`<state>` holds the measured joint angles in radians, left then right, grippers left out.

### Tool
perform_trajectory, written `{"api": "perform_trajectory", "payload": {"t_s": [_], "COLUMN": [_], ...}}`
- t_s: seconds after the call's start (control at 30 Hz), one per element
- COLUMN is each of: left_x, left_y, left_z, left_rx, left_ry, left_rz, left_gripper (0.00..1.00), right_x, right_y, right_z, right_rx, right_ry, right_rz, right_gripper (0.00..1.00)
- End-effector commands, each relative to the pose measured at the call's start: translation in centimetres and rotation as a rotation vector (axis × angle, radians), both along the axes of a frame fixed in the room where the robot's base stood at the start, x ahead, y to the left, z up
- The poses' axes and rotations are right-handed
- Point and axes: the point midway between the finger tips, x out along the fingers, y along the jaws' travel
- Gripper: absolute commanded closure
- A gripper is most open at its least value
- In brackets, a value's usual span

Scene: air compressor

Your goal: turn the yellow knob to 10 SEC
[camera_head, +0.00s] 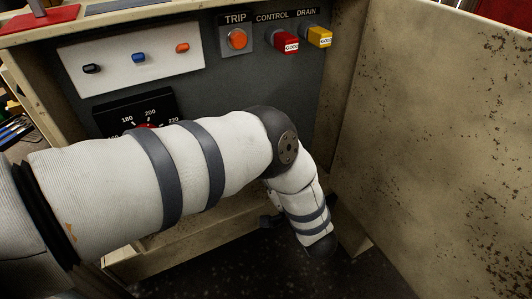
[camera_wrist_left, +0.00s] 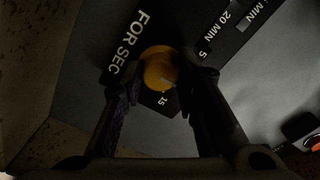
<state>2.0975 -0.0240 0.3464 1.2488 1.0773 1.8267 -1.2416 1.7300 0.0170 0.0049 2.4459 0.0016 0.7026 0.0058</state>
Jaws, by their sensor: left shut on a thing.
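The yellow knob (camera_wrist_left: 157,66) shows in the left wrist view, on a dark dial plate (camera_wrist_left: 176,30) with white marks. The plate reads FOR SEC, 20 MIN and a 5, and a small number sits just below the knob. My left gripper (camera_wrist_left: 160,78) is shut on the knob, one dark finger on each side. The dial setting is not clear. In the head view my left arm (camera_head: 200,175) crosses the front of the panel and bends down, and hides this knob. My right gripper is in neither view.
The grey panel (camera_head: 222,85) carries a white plate (camera_head: 130,75) with small switches, an orange TRIP button (camera_head: 237,39), a red CONTROL handle (camera_head: 286,43) and a yellow DRAIN handle (camera_head: 318,36). A black gauge (camera_head: 133,108) is partly hidden. A rusty beige wall (camera_head: 430,140) stands at right.

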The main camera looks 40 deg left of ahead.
Motion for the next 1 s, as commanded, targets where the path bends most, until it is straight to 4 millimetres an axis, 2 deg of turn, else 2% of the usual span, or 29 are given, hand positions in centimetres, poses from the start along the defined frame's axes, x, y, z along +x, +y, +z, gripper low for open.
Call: {"api": "perform_trajectory", "payload": {"t_s": [0.37, 0.4, 0.47, 0.8, 0.87, 1.0], "left_x": [-0.3, -0.3, -0.3, -0.3, -0.6, -2.0], "left_y": [0.0, 0.0, 0.0, -0.4, -1.3, -4.8], "left_z": [-0.3, -0.3, -0.3, -0.1, -0.1, -0.1], "left_rx": [-0.002, -0.002, -0.002, 0.0, -0.001, -0.002], "left_ry": [0.012, 0.013, 0.012, 0.006, 0.007, 0.007], "left_rz": [0.006, 0.006, 0.006, 0.002, 0.0, -0.002], "left_gripper": [1.0, 0.66, 0.52, 0.52, 0.52, 0.52], "right_x": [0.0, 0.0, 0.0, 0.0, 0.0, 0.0], "right_y": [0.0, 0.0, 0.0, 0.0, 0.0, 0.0], "right_z": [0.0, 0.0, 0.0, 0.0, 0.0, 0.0], "right_rx": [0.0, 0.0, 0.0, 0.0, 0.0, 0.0], "right_ry": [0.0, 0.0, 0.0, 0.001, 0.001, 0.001], "right_rz": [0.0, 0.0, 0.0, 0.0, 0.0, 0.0], "right_gripper": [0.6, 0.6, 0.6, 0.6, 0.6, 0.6]}}
